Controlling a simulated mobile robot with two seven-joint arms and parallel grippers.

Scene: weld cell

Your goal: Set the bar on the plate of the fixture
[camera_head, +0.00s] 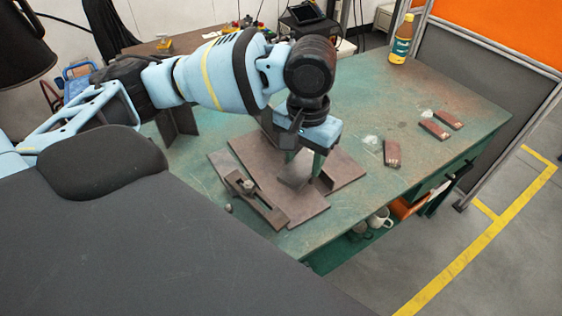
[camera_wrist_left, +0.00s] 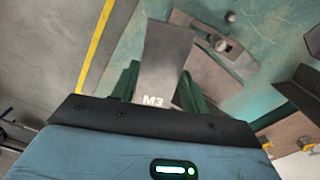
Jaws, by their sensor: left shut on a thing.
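My left gripper (camera_head: 304,168) has its green fingers pointing down over the fixture and is shut on the bar. In the left wrist view the bar (camera_wrist_left: 166,55) is a flat grey-brown piece marked M3, between the green fingers (camera_wrist_left: 160,88) and reaching out past them. In the head view the bar (camera_head: 294,173) is partly hidden by the gripper. The fixture's brown plate (camera_head: 303,206) lies under and around it, with a clamp (camera_head: 256,194) at its left front. I cannot tell whether the bar touches the plate. My right gripper is not in view.
Several small red-brown blocks (camera_head: 392,153) lie on the green table (camera_head: 353,105) to the right. A yellow bottle (camera_head: 401,42) stands at the back right. A dark angled bracket (camera_head: 177,121) stands behind the fixture at left. Mugs (camera_head: 379,218) sit on a shelf below the front edge.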

